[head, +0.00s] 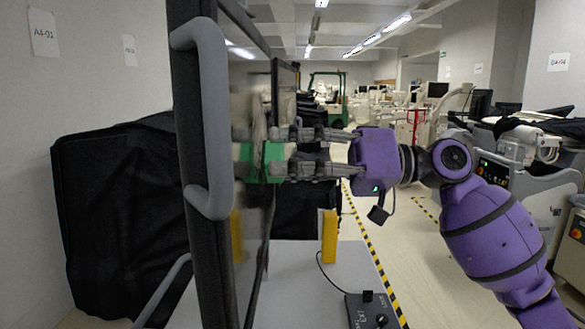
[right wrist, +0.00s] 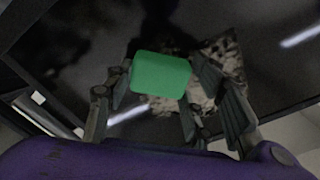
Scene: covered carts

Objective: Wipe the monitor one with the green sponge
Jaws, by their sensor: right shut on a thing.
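The near monitor (head: 213,120) stands nearly edge-on at the left of the head view, with a grey handle on its frame; its dark, glossy screen faces right. My right gripper (head: 274,152) is shut on the green sponge (head: 272,165) and holds it close to the screen, where its reflection shows. I cannot tell whether the sponge touches the glass. In the right wrist view the green sponge (right wrist: 160,74) sits between the fingers, over a pale, mottled smudge (right wrist: 222,65) on the dark screen. My left gripper is out of view.
A yellow block (head: 329,237) stands on the grey cart top (head: 310,275), near a black control box (head: 370,308) with knobs. A second monitor (head: 286,90) is behind. A black-covered cart (head: 115,215) stands at the left wall; machines (head: 530,150) line the right. The aisle floor is clear.

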